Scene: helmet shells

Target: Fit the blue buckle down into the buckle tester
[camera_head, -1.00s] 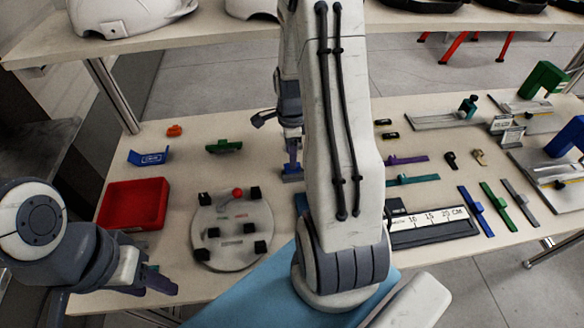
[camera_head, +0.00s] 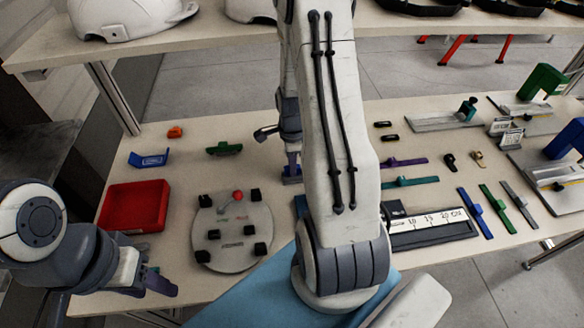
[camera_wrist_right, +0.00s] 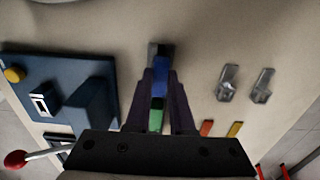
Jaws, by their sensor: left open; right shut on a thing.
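My right gripper (camera_head: 292,164) points down over the table and is shut on a blue piece (camera_head: 291,179), which looks like the blue buckle. In the right wrist view the blue buckle (camera_wrist_right: 160,80) lies between the dark fingers, with a green part (camera_wrist_right: 155,120) nearer the palm and a grey end beyond. A dark blue plate (camera_wrist_right: 85,70) with a raised block, white frame and yellow knob lies apart, left of the fingers. It may be the buckle tester; my right arm mostly hides it in the head view. My left gripper (camera_head: 160,284) is open and empty at the front left.
A lever with a red ball (camera_head: 238,196) shows by a round plate (camera_head: 230,258) with black blocks. A red tray (camera_head: 133,207) and an open blue bracket (camera_head: 149,160) stand left. Two grey clips (camera_wrist_right: 245,84) lie right of the fingers in the wrist view.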

